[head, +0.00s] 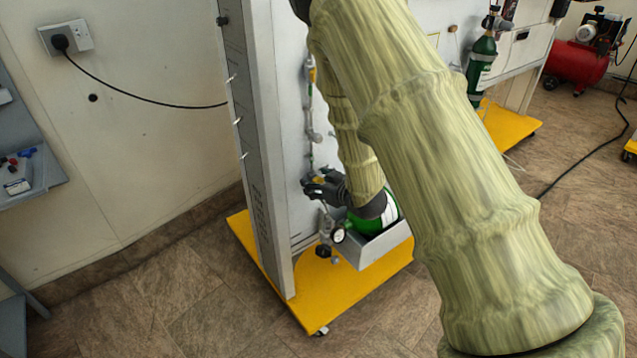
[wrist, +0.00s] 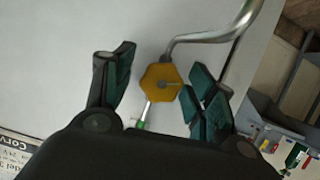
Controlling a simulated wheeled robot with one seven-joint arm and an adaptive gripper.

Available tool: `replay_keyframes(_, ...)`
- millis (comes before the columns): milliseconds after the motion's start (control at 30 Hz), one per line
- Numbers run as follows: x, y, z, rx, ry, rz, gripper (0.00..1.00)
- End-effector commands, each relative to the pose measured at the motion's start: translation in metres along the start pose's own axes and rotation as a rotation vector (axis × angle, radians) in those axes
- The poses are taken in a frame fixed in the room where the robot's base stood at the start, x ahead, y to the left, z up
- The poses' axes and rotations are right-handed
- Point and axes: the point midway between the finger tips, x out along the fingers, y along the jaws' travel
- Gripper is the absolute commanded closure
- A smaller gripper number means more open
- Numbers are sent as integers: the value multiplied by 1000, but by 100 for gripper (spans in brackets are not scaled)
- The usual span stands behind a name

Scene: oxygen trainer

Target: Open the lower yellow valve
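The lower yellow valve (wrist: 160,82) shows in the wrist view as a yellow hexagonal knob on a metal pipe against the white panel. My gripper (wrist: 160,90) is open, with one dark-green-padded finger on each side of the knob. The right finger is close to the knob; I cannot tell whether it touches. In the head view my gripper (head: 318,186) is low at the trainer panel, and a bit of the yellow valve (head: 319,180) shows by the fingers. My arm hides much of the panel.
A green cylinder (head: 388,211) sits in a grey holder (head: 372,249) just below my gripper, with a gauge (head: 339,235) beside it. The trainer stands on a yellow wheeled base (head: 335,300). Another yellow fitting (head: 311,75) is higher on the pipe. Floor at the front left is clear.

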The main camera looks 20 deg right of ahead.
Motion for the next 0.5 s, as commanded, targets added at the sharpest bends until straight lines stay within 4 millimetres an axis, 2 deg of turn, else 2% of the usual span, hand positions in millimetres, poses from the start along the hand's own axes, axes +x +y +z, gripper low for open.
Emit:
replay_keyframes(267,-3,0,0,1,0,0,44)
replay_keyframes(367,-12,1,0,1,0,1,44)
replay_keyframes(500,-35,0,0,3,-1,1,44)
